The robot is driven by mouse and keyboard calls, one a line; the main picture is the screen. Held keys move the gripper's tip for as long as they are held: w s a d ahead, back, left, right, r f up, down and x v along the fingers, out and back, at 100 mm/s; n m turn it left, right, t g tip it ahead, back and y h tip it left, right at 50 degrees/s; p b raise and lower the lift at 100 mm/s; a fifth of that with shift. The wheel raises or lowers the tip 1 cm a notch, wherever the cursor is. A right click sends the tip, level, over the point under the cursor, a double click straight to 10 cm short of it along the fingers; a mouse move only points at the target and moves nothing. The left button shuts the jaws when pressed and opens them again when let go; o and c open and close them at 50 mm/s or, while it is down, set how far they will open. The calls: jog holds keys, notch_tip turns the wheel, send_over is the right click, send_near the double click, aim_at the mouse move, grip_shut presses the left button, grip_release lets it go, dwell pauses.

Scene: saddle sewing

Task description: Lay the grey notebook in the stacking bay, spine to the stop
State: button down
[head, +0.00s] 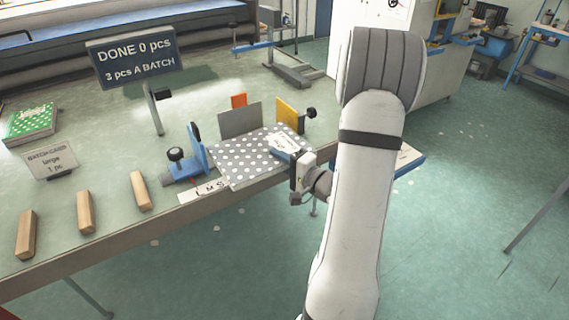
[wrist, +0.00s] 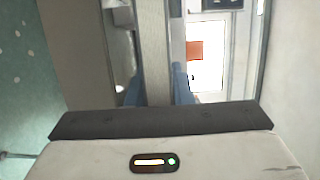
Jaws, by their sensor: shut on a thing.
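The grey notebook (head: 240,163) with white dots lies roughly flat, cover up, at the front of the stacking bay. A pale label shows on its right part. The bay has a grey upright plate (head: 240,120) at the back, a blue bracket (head: 196,150) at left and a yellow plate (head: 288,112) at right. My gripper (head: 288,152) is shut on the notebook's right side. In the wrist view the notebook's edge (wrist: 153,45) is a grey strip between the blue fingertips of my gripper (wrist: 157,92). I cannot tell whether it touches the plate or which edge is the spine.
Several wooden blocks (head: 85,212) lie along the front. A sign (head: 135,58) reading "DONE 0 pcs" stands behind. An L M S strip (head: 203,191) is at the front edge.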

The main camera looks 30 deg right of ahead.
aim_at(267, 148)
jog(key=w, duration=0.6)
jog(key=shift+w+a+f, duration=0.2)
jog(key=shift+w, duration=0.05)
jog(key=shift+f, duration=0.7)
jog(key=shift+f+b, duration=0.3)
jog(key=shift+b, duration=0.1)
jog(key=c, duration=1.2)
grip_release()
jog(key=shift+s, duration=0.1)
jog(key=shift+f, duration=0.3)
jog(key=shift+s, duration=0.1)
jog(key=s, duration=1)
jog(key=shift+d, duration=0.3)
